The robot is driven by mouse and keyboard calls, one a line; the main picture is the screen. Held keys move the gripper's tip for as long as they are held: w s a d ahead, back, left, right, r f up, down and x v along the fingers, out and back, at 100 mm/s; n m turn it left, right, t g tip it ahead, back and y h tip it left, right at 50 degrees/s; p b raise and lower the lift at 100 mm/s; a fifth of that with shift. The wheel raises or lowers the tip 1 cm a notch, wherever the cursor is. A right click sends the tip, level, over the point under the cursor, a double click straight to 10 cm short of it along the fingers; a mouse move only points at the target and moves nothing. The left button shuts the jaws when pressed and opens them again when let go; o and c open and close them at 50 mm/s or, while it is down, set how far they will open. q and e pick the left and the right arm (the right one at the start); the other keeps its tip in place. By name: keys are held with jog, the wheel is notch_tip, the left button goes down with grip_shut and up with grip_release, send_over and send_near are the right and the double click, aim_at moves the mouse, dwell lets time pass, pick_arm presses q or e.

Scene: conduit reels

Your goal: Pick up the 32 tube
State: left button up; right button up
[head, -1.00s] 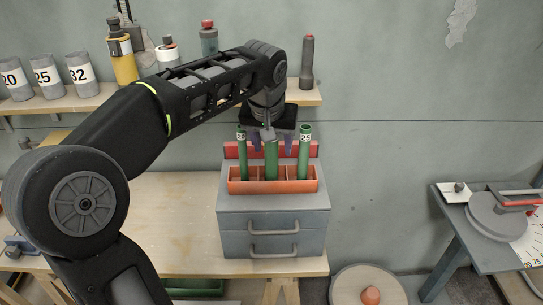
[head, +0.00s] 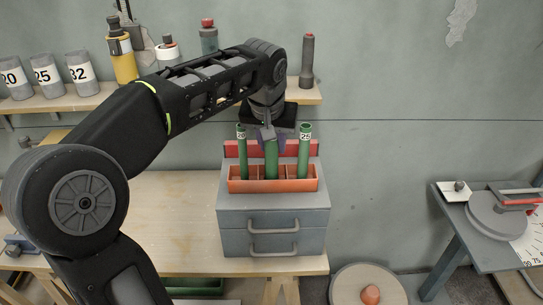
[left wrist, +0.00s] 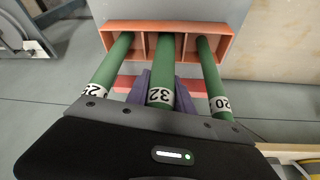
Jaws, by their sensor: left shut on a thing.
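The green 32 tube (head: 271,160) stands upright in the middle compartment of the orange rack (head: 273,186). Its "32" label reads clearly on the tube in the left wrist view (left wrist: 161,68). My left gripper (head: 270,142) is above the rack with its purple fingers shut on the upper part of this tube. The 20 tube (head: 242,160) stands in the left compartment and the 25 tube (head: 304,160) in the right one, close on either side of my fingers. In the left wrist view the tube's lower end is still inside the rack.
The rack sits on a grey drawer unit (head: 273,218) on a wooden bench (head: 180,215). A shelf (head: 55,104) behind holds cups labelled 20, 25 and 32, plus bottles. A grey side table (head: 480,245) stands right. The bench left of the drawers is clear.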

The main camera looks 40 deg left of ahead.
pick_arm(q)
grip_shut()
jog(key=shift+r, duration=0.15)
notch_tip(320, 180, up, 10)
jog(key=shift+f+p, duration=0.1)
jog(key=shift+p, duration=0.4)
